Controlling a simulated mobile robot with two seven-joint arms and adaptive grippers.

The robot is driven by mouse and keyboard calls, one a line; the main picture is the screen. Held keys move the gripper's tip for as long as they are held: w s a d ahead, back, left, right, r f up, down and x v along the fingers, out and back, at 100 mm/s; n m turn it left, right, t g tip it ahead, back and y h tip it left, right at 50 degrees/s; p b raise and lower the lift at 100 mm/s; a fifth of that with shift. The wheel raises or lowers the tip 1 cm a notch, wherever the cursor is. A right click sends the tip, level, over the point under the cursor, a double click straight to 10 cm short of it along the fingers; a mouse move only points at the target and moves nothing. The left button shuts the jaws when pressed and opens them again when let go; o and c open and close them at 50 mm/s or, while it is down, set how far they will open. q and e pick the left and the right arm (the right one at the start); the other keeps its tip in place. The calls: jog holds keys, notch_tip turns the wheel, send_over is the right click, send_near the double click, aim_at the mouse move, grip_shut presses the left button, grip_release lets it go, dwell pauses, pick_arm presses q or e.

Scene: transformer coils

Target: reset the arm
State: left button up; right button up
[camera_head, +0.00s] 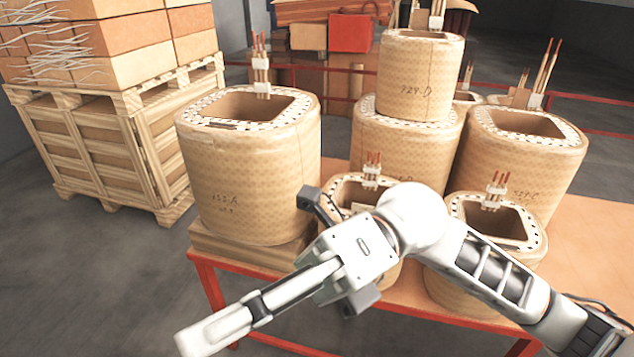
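My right arm comes in from the lower right and reaches across the front of the table. My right gripper (192,342) is white with dark parts and points to the lower left, over the floor in front of the table. Its fingers overlap as one narrow bar, so I cannot tell if they are apart. Nothing shows in its grasp. The wrist hides parts of a low front coil (345,190) and of the front-right coil (520,243). My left gripper is not in view.
A large coil (235,180) stands on a wooden base at the left of the orange-topped table (592,235). Another coil (420,80) is stacked behind, and one (530,150) stands at the right. A loaded wooden pallet crate (95,150) stands left. The floor at lower left is clear.

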jog(key=w+d+r+m+t+y, duration=0.2)
jog(key=w+m+t+y, duration=0.8)
jog(key=w+m, duration=0.3)
jog(key=w+d+f+m+t+h, duration=0.5)
jog(key=w+f+m+t, duration=0.1)
jog(key=f+m+t, duration=0.3)
jog(key=w+d+f+m+t+h, duration=0.4)
jog(key=w+f+m+t, duration=0.15)
jog(key=m+t, duration=0.5)
jog(key=s+d+f+m+g+h, duration=0.1)
jog(key=d+f+m+h, duration=0.35)
jog(key=f, duration=0.65)
jog(key=s+d+f+m+g+h, duration=0.1)
jog(key=d+f+m+h, duration=0.35)
jog(key=f, duration=0.65)
jog(key=s+d+f+m+g+h, duration=0.2)
jog(key=s+d+f+g, duration=0.1)
jog(key=s+f, duration=0.4)
jog(key=s+d+f+m+g+h, duration=0.1)
jog(key=s+d+f, duration=0.4)
jog(key=f, duration=0.5)
jog(key=shift+s+d+f+m+g+h, duration=0.2)
jog(key=shift+s+d+m+g+h, duration=0.15)
jog(key=shift+s+g+h, duration=0.45)
jog(key=shift+c, duration=0.5)
